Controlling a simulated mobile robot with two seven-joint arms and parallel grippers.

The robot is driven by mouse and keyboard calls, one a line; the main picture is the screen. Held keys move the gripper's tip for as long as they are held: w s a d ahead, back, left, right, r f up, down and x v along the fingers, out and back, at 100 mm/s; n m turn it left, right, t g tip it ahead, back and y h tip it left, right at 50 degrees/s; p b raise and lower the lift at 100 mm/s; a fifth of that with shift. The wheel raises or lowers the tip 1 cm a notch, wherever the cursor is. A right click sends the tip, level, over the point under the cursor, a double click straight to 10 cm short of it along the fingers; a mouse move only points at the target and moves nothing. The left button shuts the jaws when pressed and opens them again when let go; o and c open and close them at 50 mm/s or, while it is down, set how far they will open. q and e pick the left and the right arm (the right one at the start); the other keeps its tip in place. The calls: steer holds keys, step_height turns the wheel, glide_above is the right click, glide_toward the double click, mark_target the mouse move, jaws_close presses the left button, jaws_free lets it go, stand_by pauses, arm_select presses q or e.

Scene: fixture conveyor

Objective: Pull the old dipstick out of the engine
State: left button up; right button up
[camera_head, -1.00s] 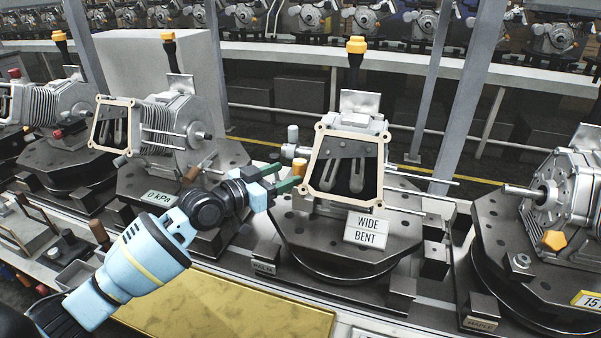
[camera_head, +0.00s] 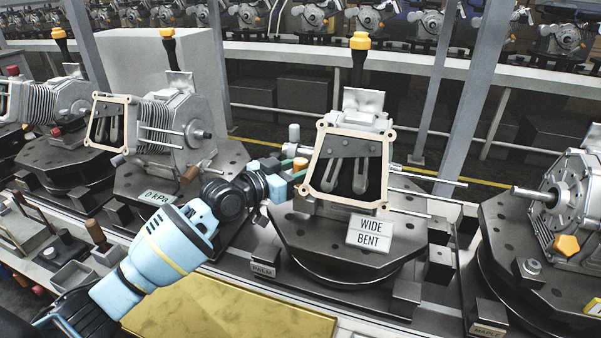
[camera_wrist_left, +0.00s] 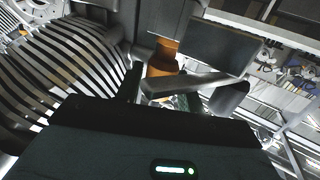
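The engine (camera_head: 378,124) in the middle stands on a dark round fixture and has a tan gasket frame around its open front. An orange-capped part (camera_head: 300,163), which looks like the dipstick handle, sits at its left side. The orange part also shows in the left wrist view (camera_wrist_left: 163,58). My left gripper (camera_head: 287,174) is at that side, its green fingertips apart and close to the orange part. I cannot tell whether they touch it. A black neck with a yellow cap (camera_head: 359,42) stands on top of the engine. My right gripper is not in view.
A finned engine (camera_head: 178,125) stands to the left, close behind my left arm, and another engine (camera_head: 570,195) to the right. A brass-coloured plate (camera_head: 230,308) lies in front.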

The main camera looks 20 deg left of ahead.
arm_select(q)
steer(key=c, duration=0.7)
jaws_close()
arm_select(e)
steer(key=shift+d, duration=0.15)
arm_select(q)
steer(key=shift+r, duration=0.7)
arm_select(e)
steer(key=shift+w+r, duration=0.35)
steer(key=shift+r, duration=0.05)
arm_select(q)
steer(key=shift+r+p, duration=0.3)
steer(key=shift+p, duration=0.1)
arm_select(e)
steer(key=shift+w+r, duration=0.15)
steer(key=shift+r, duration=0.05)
arm_select(q)
steer(key=shift+r, duration=0.15)
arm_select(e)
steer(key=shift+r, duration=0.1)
